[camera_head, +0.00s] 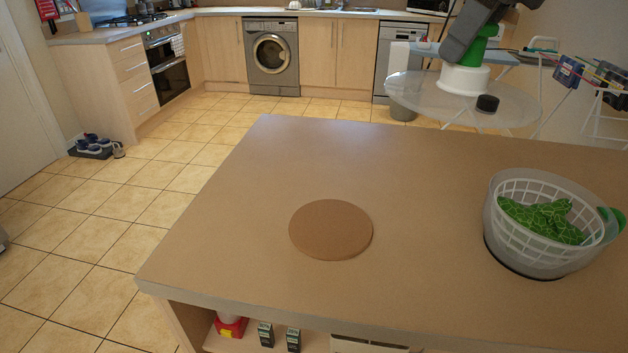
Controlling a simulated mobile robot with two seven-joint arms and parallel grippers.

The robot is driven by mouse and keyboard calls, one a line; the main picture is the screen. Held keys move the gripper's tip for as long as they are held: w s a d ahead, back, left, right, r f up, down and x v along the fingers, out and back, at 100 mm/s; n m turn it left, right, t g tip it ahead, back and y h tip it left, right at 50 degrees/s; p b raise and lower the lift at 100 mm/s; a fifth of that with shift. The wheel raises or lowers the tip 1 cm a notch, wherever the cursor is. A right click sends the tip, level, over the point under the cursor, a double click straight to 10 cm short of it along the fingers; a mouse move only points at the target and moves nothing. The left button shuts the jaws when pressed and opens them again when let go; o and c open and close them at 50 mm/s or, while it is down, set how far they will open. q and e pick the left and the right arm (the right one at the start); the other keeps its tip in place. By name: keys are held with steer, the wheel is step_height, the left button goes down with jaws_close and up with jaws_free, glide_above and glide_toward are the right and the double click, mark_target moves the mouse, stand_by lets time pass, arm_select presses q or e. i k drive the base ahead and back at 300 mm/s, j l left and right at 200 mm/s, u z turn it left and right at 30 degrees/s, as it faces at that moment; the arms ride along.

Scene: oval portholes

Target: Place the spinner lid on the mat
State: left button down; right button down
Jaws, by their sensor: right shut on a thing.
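The spinner lid (430,98) is a wide clear disc with a white hub and a green part on top. It is in the air at the upper right, above and beyond the counter's far edge in the picture. My right gripper (482,44) is shut on the lid's green and white top; its fingertips are partly hidden. The mat (330,230) is a round brown disc lying flat and bare on the counter, to the left of and below the lid in the picture. My left gripper is not in view.
The spinner bowl (493,237) with a white basket and green leaves stands open on the counter's right side. The brown counter (230,235) is clear around the mat. Small items sit on a shelf below. A drying rack (598,140) stands behind at the right.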

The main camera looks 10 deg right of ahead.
mark_target(331, 225)
steer(key=i+j+z, duration=0.1)
steer(key=j, duration=0.5)
steer(key=j+z, duration=0.1)
steer(key=j, duration=0.55)
steer(key=i, duration=0.05)
